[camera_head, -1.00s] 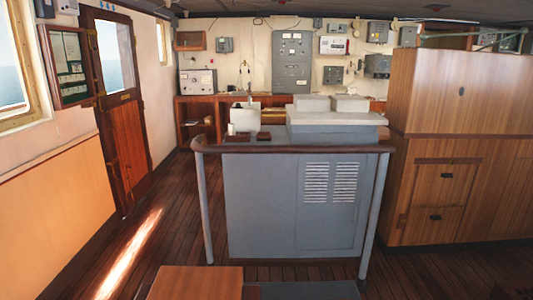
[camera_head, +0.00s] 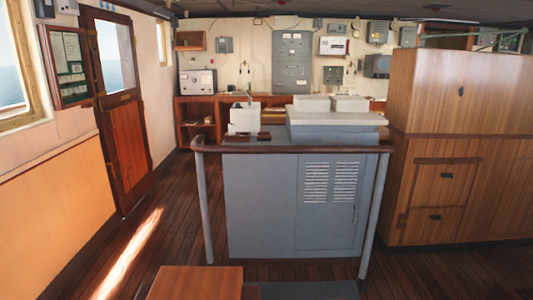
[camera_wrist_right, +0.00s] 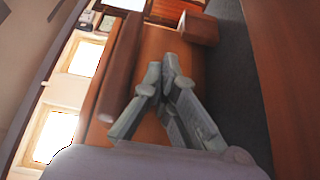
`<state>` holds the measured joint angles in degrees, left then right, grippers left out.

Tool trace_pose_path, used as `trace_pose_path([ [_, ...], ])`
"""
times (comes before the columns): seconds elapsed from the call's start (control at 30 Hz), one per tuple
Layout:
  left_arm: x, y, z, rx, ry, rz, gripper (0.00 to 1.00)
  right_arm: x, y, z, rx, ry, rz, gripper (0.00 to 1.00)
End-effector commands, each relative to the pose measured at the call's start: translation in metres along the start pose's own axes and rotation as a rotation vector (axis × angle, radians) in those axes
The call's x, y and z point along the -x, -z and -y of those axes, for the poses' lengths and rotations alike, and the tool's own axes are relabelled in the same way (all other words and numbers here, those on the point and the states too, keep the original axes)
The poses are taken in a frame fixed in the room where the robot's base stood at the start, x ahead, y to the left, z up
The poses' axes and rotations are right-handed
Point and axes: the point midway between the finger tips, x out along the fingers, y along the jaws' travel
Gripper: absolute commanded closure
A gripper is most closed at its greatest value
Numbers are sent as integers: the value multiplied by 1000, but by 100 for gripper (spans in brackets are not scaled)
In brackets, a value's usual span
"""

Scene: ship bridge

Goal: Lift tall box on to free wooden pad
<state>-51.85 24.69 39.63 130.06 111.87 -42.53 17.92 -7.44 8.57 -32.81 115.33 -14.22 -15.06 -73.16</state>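A pale box (camera_head: 244,119) stands on the left part of the grey console top in the head view; it may be the tall box. Two small dark brown pads (camera_head: 238,137) and (camera_head: 264,135) lie at the console's front edge, just in front of it. Both look bare, though they are small in the picture. Neither gripper shows in the head view. My right gripper (camera_wrist_right: 161,68) shows in the right wrist view, with its fingertips close together and nothing visible between them. It is away from the box and the pads, which are not in that view.
The grey console (camera_head: 280,200) has a wooden handrail (camera_head: 300,149) along its front edge. Pale raised housings (camera_head: 335,118) occupy its right side. A wooden cabinet (camera_head: 450,100) stands at right, and a low wooden surface (camera_head: 200,283) is nearest. A brown padded seat (camera_wrist_right: 160,45) is beyond my right gripper.

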Motion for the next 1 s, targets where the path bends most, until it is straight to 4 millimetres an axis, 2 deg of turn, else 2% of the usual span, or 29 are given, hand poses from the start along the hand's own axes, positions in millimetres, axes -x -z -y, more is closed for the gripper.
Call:
trace_pose_path([
  [0.53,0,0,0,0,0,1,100,1,0,4,-1,1,0,100],
  [1.0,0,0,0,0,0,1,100,28,-3,7,-2,7,0,100],
])
